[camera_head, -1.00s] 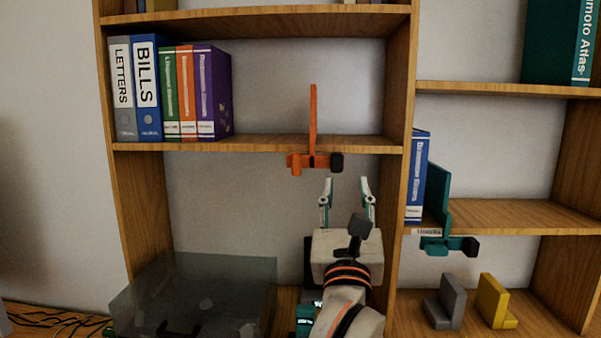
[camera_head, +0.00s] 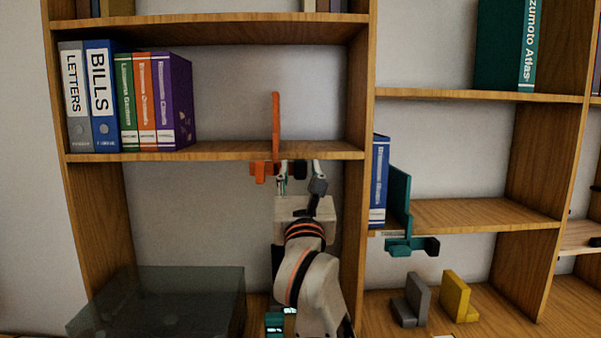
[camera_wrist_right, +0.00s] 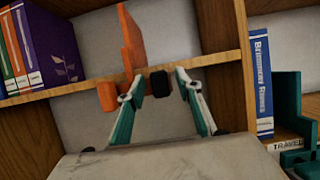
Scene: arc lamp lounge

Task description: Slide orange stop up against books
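The orange stop (camera_head: 276,125) stands upright on the upper left shelf, its clamp part below the shelf's front edge with a black knob (camera_head: 299,169) at its right. Books (camera_head: 157,100) in green, orange and purple stand with two binders at the shelf's left end, with a wide gap between the purple book and the stop. My right gripper (camera_head: 300,174) is open just below the shelf edge. In the right wrist view its fingers (camera_wrist_right: 163,95) are spread with the black knob (camera_wrist_right: 160,84) appearing between them; contact cannot be told.
A teal stop (camera_head: 399,205) stands beside a blue book (camera_head: 379,182) on the right shelf. Grey (camera_head: 412,300) and yellow (camera_head: 456,296) bookends stand lower right. A translucent box (camera_head: 160,300) sits lower left. A wooden upright (camera_head: 356,120) is right of my gripper.

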